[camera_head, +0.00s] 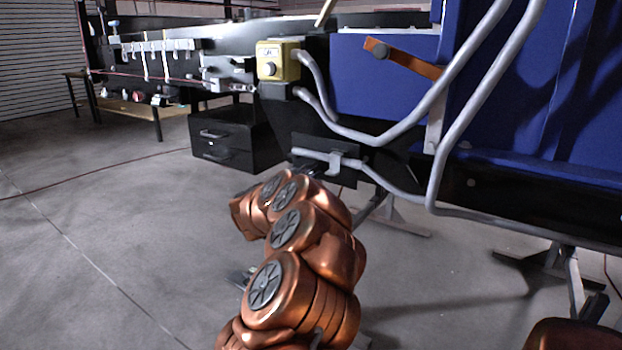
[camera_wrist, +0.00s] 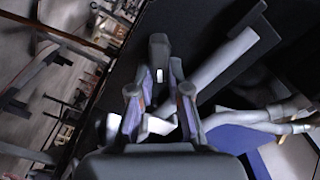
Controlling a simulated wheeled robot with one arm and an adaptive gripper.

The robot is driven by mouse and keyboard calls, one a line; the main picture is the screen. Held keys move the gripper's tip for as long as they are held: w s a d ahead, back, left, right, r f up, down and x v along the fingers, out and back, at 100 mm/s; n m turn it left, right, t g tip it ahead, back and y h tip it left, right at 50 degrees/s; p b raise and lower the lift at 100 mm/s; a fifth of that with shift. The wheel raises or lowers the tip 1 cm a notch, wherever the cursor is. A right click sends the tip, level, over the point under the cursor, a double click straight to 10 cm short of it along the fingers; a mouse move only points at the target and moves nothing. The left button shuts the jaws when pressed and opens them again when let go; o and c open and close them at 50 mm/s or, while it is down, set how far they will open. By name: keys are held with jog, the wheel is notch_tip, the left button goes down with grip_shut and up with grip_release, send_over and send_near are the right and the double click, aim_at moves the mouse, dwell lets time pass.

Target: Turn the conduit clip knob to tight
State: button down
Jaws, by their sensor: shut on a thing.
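The conduit clip (camera_head: 336,160) is a small pale piece on a dark plate, with a grey conduit running through it, at the centre of the head view. My gripper (camera_head: 308,171) is at the clip's lower left, partly hidden by my copper arm. In the wrist view, my gripper (camera_wrist: 159,78) has its two fingers closed in on a small dark piece with a light spot, apparently the clip knob (camera_wrist: 158,52). The knob's turn position cannot be read. The pale conduit (camera_wrist: 213,77) slants past the right finger.
A yellow box (camera_head: 277,62) with a round knob is above the clip. An orange lever (camera_head: 402,57) is on the blue housing (camera_head: 372,85). Grey conduits (camera_head: 375,138) loop close on the right. A black drawer cabinet (camera_head: 222,139) stands behind left.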

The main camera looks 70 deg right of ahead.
jog(key=shift+s+f+m+b, duration=0.1)
jog(key=shift+f+m+b, duration=0.1)
jog(key=shift+m+b, duration=0.9)
jog(key=shift+s+f+m+b, duration=0.1)
jog(key=shift+f+m+b, duration=0.1)
jog(key=shift+m+b, duration=0.85)
jog(key=shift+f+m+b, duration=0.2)
jog(key=shift+m+b, duration=0.45)
jog(key=shift+m, duration=0.8)
jog(key=c, duration=1.1)
grip_release()
jog(key=shift+a, duration=0.15)
jog(key=v, duration=1.1)
jog(key=shift+w+a, duration=0.1)
jog(key=shift+a, duration=0.25)
